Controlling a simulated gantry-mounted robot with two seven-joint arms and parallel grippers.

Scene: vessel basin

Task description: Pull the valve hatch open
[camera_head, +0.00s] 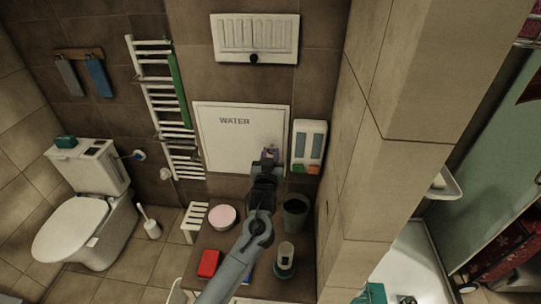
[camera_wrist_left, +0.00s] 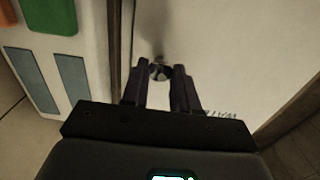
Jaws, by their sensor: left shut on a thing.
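The valve hatch (camera_head: 228,140) is a white square panel marked "WATER" on the brown tiled wall. It looks flush in its frame in the head view. My left gripper (camera_head: 269,156) is at the right side of the hatch, shut on its small knob. In the left wrist view the two dark fingers stand on either side of the metal knob (camera_wrist_left: 158,70), with the white hatch face (camera_wrist_left: 220,50) behind. The fingers partly hide the knob. My right gripper is in neither view.
A white dispenser (camera_head: 309,141) hangs close to the right of the hatch. Below stand a pink-topped round tub (camera_head: 222,216), a dark bin (camera_head: 295,214), a red box (camera_head: 208,263) and a cup (camera_head: 285,254). A towel radiator (camera_head: 160,100) is to the left. A vent (camera_head: 255,36) is above.

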